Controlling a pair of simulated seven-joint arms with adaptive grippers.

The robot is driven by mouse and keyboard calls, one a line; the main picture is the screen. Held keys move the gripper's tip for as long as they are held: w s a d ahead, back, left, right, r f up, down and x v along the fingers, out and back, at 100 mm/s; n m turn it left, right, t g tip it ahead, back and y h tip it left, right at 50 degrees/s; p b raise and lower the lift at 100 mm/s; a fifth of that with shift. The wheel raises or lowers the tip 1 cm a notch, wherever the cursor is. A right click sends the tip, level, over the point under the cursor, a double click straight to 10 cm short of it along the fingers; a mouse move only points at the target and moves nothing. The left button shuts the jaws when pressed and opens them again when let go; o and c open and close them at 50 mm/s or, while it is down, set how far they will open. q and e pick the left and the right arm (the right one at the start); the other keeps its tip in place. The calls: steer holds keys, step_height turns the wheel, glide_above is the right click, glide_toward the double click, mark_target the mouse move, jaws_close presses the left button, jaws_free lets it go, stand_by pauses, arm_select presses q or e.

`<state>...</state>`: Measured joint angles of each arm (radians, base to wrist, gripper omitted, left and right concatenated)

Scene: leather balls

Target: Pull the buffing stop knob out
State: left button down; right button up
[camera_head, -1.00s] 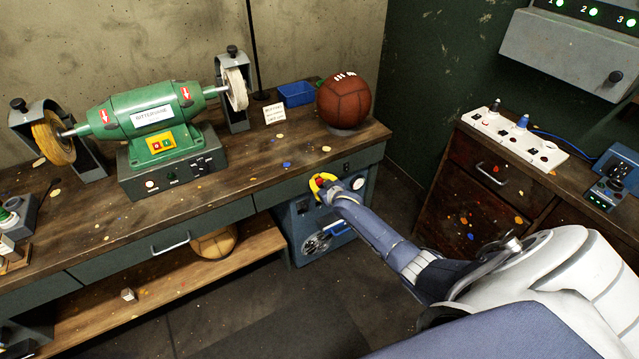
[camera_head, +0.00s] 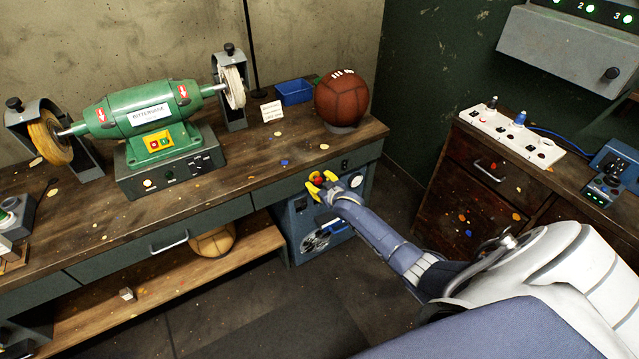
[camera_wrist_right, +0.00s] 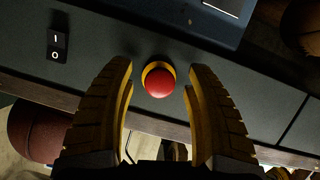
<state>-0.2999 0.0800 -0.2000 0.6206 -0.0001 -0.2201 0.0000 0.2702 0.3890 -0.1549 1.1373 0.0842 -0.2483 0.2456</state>
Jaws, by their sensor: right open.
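The red stop knob (camera_wrist_right: 159,84) is a round red mushroom button with a yellow collar on the dark front of the workbench. In the head view the knob (camera_head: 319,179) is a small red spot between my yellow fingers. My right gripper (camera_head: 321,182) is open at the bench front below the brown ball. In the right wrist view its two fingers (camera_wrist_right: 158,88) stand on either side of the knob, with a gap on both sides. How far the knob stands out is hard to tell. My left gripper is not in view.
A black rocker switch (camera_wrist_right: 57,46) sits beside the knob. The green buffing machine (camera_head: 150,118), brown leather ball (camera_head: 342,98), blue tray (camera_head: 294,92) and small sign (camera_head: 272,111) stand on the bench. A blue unit (camera_head: 302,232) is below the bench front.

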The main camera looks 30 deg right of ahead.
steer(key=v, duration=1.2)
stand_by(0.3)
stand_by(0.4)
steer(key=s+a+f+n+g, duration=0.1)
steer(key=s+f+g, duration=0.1)
steer(key=s+f, duration=0.6)
steer(key=s+a+f+g, duration=0.15)
steer(key=s+f, duration=0.25)
steer(key=f, duration=0.8)
steer(key=s+f+n+g, duration=0.1)
steer(key=s+f+g, duration=0.1)
steer(key=s+f, duration=0.65)
steer(key=s+a+f+g, duration=0.2)
steer(key=s+a+f, duration=0.3)
steer(key=s, duration=0.7)
steer(key=s+a+f+g+y, duration=0.1)
steer(key=s+a+f, duration=0.4)
steer(key=s, duration=0.7)
steer(key=s+a+f+g, duration=0.3)
steer(key=s+a+f, duration=0.2)
steer(key=s+f, duration=0.4)
steer(key=s, duration=0.3)
steer(key=shift+s+a+y, duration=0.3)
